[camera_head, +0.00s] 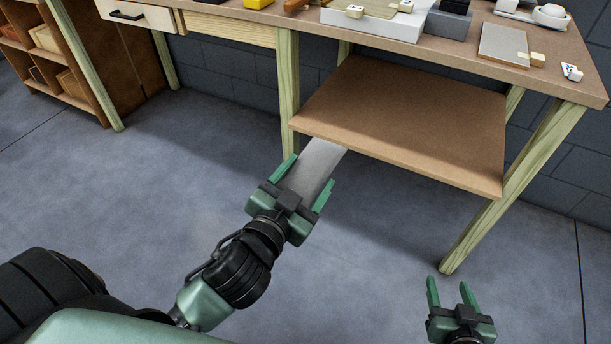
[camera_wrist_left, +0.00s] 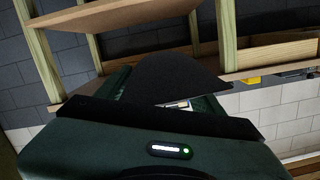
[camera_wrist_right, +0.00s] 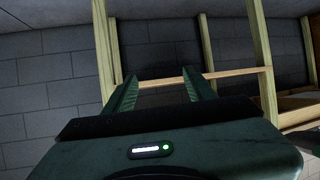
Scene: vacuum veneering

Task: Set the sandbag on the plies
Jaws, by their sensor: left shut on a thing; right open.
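My left gripper (camera_head: 309,174) is shut on a grey flat piece (camera_head: 322,157), which sticks out past the fingertips in front of the lower shelf. In the left wrist view the piece is a dark slab (camera_wrist_left: 182,76) with a rounded outline. I cannot tell for certain whether it is the sandbag. My right gripper (camera_head: 449,284) is open and empty above the floor at lower right. A thin tan sheet (camera_head: 380,7), possibly the plies, lies on a white base (camera_head: 372,27) on the bench top, cut off by the upper edge.
The workbench (camera_head: 460,62) has a bare lower shelf (camera_head: 410,115) and wooden legs (camera_head: 517,180). A grey plate (camera_head: 503,44), small pale blocks (camera_head: 537,59) and a dark grey box (camera_head: 447,24) sit on top. A wooden cubby rack (camera_head: 45,65) stands left. The floor is clear.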

